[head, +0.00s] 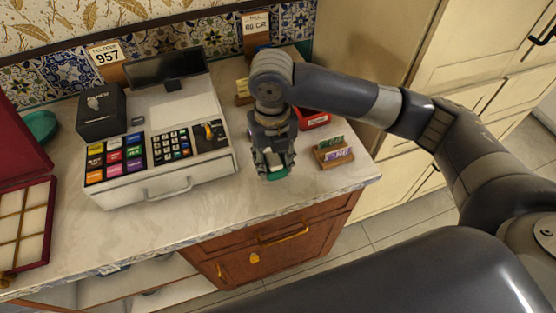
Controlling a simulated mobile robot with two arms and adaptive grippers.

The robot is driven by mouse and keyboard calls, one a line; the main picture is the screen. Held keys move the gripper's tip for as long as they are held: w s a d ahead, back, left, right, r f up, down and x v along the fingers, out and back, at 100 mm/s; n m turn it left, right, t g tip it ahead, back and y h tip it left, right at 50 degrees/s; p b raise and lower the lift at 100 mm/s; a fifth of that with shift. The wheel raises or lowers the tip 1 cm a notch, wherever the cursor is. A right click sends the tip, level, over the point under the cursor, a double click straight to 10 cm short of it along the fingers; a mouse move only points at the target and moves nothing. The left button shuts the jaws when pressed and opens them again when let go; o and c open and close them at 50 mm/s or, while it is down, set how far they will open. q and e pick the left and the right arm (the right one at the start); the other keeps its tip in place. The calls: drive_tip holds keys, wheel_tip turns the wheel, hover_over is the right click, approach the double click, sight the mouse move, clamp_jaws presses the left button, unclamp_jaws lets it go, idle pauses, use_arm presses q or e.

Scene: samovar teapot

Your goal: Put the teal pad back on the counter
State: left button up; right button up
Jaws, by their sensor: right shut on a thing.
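The teal pad (278,176) shows as a small teal edge at the tip of my right gripper (273,168). My right gripper points down and is shut on the pad; its fingers and wrist hide most of it. They are over the counter (240,207), right of the cash register. I cannot tell whether the pad touches the counter top. My left gripper is not in view.
A cash register (165,150) stands close left of my right gripper. A small rack of colourful packets (333,153) and a red box (313,119) are to its right. A dark red case (22,220) is far left. The counter's front strip is clear.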

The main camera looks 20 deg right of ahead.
sight(278, 164)
drive_tip(key=shift+w+d+f, duration=0.1)
drive_tip(key=shift+w+d, duration=0.55)
drive_tip(key=shift+d, duration=0.05)
drive_tip(key=shift+f+p, duration=0.3)
drive_tip(key=shift+f, duration=1.45)
drive_tip(key=shift+f, duration=0.1)
drive_tip(key=o, duration=1)
drive_tip(key=shift+o, duration=0.2)
wheel_tip(278, 164, up, 12)
drive_tip(key=shift+r+b, duration=0.15)
drive_tip(key=shift+b, duration=0.3)
